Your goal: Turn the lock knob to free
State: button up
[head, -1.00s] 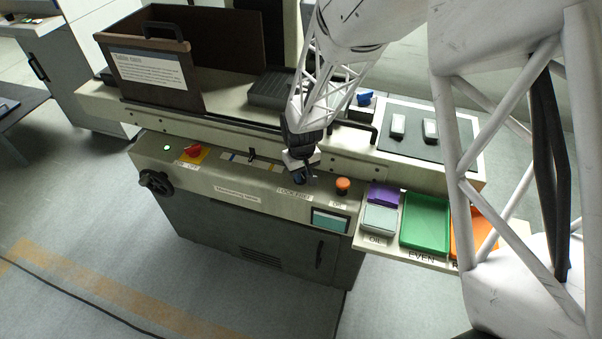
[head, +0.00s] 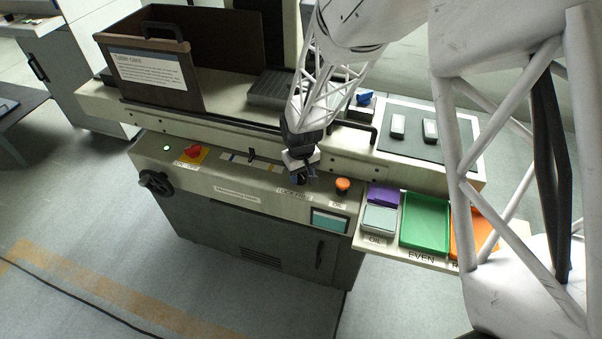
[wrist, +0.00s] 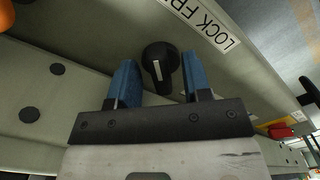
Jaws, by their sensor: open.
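The lock knob (wrist: 160,66) is a black round knob with a white pointer line, on the pale front panel. A label (wrist: 213,27) reading "LOCK FR…", cut off by the frame, lies beside it in the wrist view. My gripper (wrist: 158,80) is open, with one blue finger on each side of the knob. Gaps show between the fingers and the knob; I cannot tell how deep the fingers reach. In the head view my gripper (head: 303,176) is over the panel at the lock label (head: 294,193) and hides the knob.
An orange button (head: 342,185) sits just right of my gripper. A red switch (head: 193,152) and a black handwheel (head: 155,183) are to the left. A dark handle bar (head: 362,128) stands behind. Purple, grey, green and orange trays (head: 424,222) are at the right.

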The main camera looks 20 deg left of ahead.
aim_at(304, 175)
jog(key=shift+r, duration=3.85)
jog(key=shift+d+r, duration=0.4)
jog(key=s+d+r+m+t, duration=0.1)
jog(key=s+d+r+m, duration=0.15)
jog(key=d+r, duration=0.7)
jog(key=s+d+r+m, duration=0.2)
jog(key=s+d+r, duration=0.2)
jog(key=d+r, duration=0.55)
jog(key=s+d+r+m, duration=0.2)
jog(key=s+d, duration=0.7)
jog(key=s+d+r+m+t, duration=0.1)
jog(key=s+d+r+m, duration=0.1)
jog(key=s+d, duration=0.7)
jog(key=shift+d+m+t, duration=0.3)
jog(key=shift+d+m, duration=0.05)
jog(key=shift+m, duration=0.1)
